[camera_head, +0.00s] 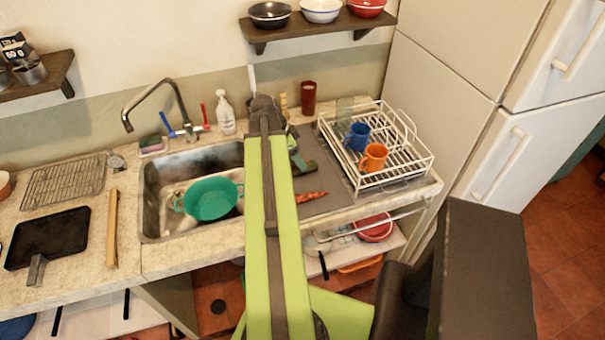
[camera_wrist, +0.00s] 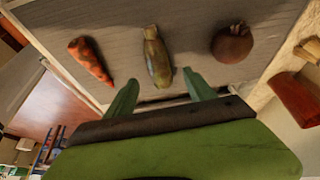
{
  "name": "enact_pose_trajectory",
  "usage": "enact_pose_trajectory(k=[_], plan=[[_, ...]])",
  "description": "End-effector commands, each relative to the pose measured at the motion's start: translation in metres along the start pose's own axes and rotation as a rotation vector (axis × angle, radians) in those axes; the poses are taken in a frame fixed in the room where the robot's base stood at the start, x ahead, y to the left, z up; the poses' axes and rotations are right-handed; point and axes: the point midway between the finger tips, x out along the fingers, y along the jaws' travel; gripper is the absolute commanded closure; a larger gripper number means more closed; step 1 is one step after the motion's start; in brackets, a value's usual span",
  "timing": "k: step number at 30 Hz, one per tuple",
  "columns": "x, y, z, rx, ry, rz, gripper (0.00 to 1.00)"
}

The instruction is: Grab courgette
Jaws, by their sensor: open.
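The courgette (camera_wrist: 157,57) is a mottled green, elongated vegetable lying on a grey board (camera_wrist: 190,20) in the wrist view. It lies between a carrot and a round dark red vegetable. My gripper (camera_wrist: 162,80) is open, with its two green fingers apart and nothing between them. The fingertips are just short of the courgette's near end, one to each side of its line. In the head view my green arm covers most of the board, and a green piece beside it (camera_head: 306,168) may be the courgette; the gripper itself is largely hidden there.
The carrot (camera_wrist: 90,61) lies left of the courgette and the dark red vegetable (camera_wrist: 232,44) lies right. In the head view, a white dish rack (camera_head: 409,163) with two mugs stands right of the board. A sink with a green colander (camera_head: 209,199) is left.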

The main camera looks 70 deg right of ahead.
Motion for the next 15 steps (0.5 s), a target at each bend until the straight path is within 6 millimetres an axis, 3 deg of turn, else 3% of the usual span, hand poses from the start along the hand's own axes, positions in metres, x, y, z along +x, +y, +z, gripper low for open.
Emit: enact_pose_trajectory(k=[9, 15], plan=[[0.047, 0.001, 0.006, 0.0, 0.0, 0.0, 0.37], [0.051, 0.001, 0.004, -0.002, 0.0, -0.001, 0.37]])
